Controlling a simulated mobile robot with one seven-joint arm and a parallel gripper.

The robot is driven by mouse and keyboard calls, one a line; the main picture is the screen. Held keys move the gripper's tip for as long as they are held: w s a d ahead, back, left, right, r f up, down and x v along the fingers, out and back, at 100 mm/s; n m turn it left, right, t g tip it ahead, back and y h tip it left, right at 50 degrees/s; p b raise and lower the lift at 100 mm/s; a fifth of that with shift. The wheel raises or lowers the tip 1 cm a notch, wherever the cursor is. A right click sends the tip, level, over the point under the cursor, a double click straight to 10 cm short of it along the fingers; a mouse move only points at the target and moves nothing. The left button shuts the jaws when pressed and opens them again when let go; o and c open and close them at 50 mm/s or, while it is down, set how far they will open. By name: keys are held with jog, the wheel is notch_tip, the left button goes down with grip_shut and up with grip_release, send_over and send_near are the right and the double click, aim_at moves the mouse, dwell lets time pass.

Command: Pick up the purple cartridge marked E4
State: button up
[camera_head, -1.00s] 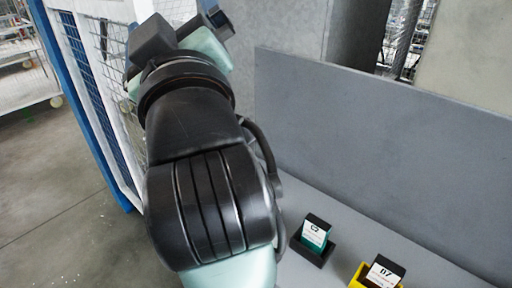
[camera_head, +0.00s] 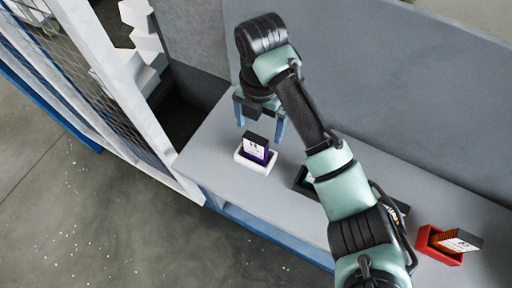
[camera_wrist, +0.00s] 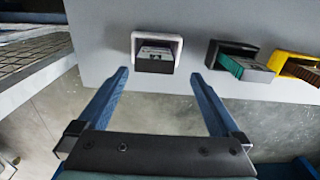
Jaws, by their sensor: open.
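The purple cartridge (camera_head: 257,149) has a black top and a white label too small to read for certain. It stands in a white holder (camera_head: 243,161) near the left end of the grey bench. In the wrist view, the cartridge (camera_wrist: 156,53) sits in the white holder (camera_wrist: 176,40), ahead of and between the fingers. My gripper (camera_head: 259,130) is open and empty. Its blue fingers are close to the cartridge, near its far side in the head view. The wrist view shows my gripper (camera_wrist: 159,74) apart from the cartridge.
A teal cartridge (camera_wrist: 230,65) in a black holder (camera_wrist: 258,75) and a yellow holder (camera_wrist: 292,59) stand right of the white one. A red holder (camera_head: 436,254) with an orange cartridge (camera_head: 441,242) is farther right. A grey panel (camera_head: 400,90) backs the bench; a mesh fence (camera_head: 110,75) is left.

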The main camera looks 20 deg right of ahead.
aim_at(256, 145)
notch_tip(256, 145, down, 4)
jog(key=shift+w+r, duration=0.1)
jog(key=shift+r, duration=0.15)
jog(key=shift+w+a+f+p, duration=0.15)
jog(key=shift+f+p, duration=0.4)
jog(key=shift+f, duration=0.85)
jog(key=shift+s+a+f+p, duration=0.15)
jog(key=shift+f+p, duration=0.4)
jog(key=shift+f, duration=0.8)
jog(key=shift+w, duration=0.1)
jog(key=shift+c, duration=0.2)
jog(key=c, duration=1.3)
